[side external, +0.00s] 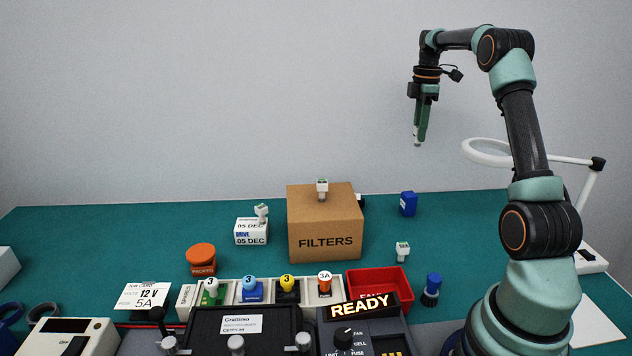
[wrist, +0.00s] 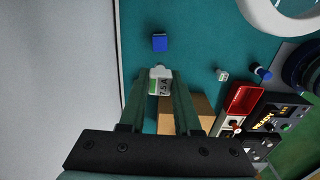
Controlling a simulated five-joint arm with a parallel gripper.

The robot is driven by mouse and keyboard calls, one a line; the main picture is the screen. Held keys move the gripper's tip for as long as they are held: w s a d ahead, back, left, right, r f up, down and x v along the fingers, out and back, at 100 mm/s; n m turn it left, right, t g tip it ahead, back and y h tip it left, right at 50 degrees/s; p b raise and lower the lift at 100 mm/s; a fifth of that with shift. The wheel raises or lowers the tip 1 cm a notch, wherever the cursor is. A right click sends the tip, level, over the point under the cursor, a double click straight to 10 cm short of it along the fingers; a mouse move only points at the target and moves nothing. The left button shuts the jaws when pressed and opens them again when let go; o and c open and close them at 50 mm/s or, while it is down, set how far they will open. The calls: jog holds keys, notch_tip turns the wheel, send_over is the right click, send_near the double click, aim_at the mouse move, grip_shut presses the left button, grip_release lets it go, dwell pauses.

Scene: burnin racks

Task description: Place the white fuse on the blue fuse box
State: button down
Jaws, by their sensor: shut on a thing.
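My gripper (side external: 421,125) is high above the back of the table, pointing down. Its fingers, also in the wrist view (wrist: 161,92), are shut on a white fuse (wrist: 160,84) marked 7.5 A with a green patch. In the side external view only a small pale tip of it shows below the fingers. The blue fuse box (side external: 408,203) stands on the green mat at the back, right of the cardboard box. It also shows in the wrist view (wrist: 160,42), beyond the fuse and apart from it. Nothing is seen on top of it.
A FILTERS cardboard box (side external: 325,225) with a white fuse on top stands mid-table. Another fuse (side external: 402,251) stands on the mat (side external: 460,225). A red bin (side external: 380,288), a blue round object (side external: 431,289) and a ring lamp (side external: 487,153) are nearby.

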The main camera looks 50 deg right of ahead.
notch_tip(320, 180, down, 15)
jog(key=shift+r, duration=0.2)
jog(key=shift+f, duration=0.15)
dwell(0.3)
jog(key=c, duration=0.6)
grip_release()
